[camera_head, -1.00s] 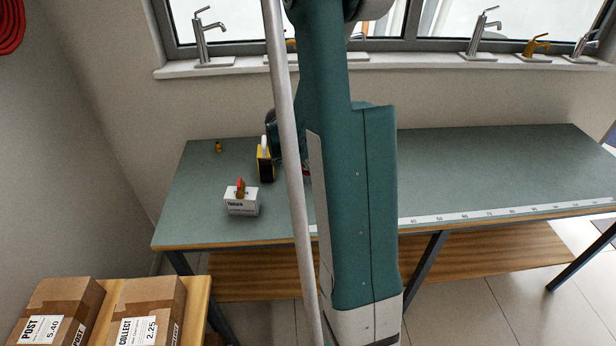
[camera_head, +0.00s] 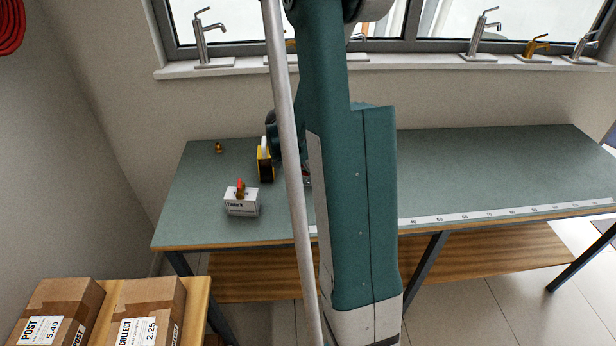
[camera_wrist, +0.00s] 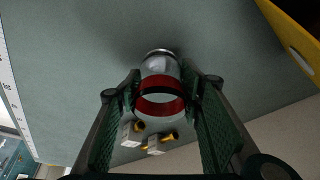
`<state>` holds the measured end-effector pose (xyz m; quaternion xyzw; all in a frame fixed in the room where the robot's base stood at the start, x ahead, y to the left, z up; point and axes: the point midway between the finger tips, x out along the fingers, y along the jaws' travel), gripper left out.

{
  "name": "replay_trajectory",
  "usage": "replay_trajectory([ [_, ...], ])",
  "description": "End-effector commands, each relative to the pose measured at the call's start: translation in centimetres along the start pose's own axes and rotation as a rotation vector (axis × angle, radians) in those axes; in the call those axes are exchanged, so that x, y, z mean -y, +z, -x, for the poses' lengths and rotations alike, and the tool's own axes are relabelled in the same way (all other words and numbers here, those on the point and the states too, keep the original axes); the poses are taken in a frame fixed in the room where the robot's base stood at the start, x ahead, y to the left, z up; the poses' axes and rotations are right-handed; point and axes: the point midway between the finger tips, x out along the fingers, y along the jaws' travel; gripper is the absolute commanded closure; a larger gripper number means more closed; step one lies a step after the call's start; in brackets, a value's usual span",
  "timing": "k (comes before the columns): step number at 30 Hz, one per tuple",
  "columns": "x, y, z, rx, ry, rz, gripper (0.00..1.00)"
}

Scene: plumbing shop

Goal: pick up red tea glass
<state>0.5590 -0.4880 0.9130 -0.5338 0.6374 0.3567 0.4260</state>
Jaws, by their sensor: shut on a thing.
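The red tea glass (camera_wrist: 160,84) is clear with a wide red band and shows in the middle of the wrist view. My gripper (camera_wrist: 161,77) has one green padded finger on each side of it, shut on the glass. The glass is over the grey-green bench top (camera_wrist: 75,60); I cannot tell whether it touches the top. In the head view my own arm hides most of the glass and the fingers.
A yellow-and-black object (camera_head: 264,165) stands on the bench (camera_head: 480,170) close to the gripper; its yellow edge shows in the wrist view (camera_wrist: 296,38). A white box (camera_head: 241,207) with a red-handled brass valve stands nearer the front. A small brass fitting (camera_head: 219,148) lies behind. The bench's right half is clear.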

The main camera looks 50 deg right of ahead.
Motion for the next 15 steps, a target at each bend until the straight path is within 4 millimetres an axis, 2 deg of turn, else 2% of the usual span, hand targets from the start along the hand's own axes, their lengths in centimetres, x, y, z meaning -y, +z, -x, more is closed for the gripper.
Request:
replay_trajectory([
  [8, 0.0, -0.1, 0.1, 0.0, 0.0, 0.0, 0.76],
  [15, 0.0, -0.5, 1.3, 0.0, 0.0, 0.0, 0.76],
])
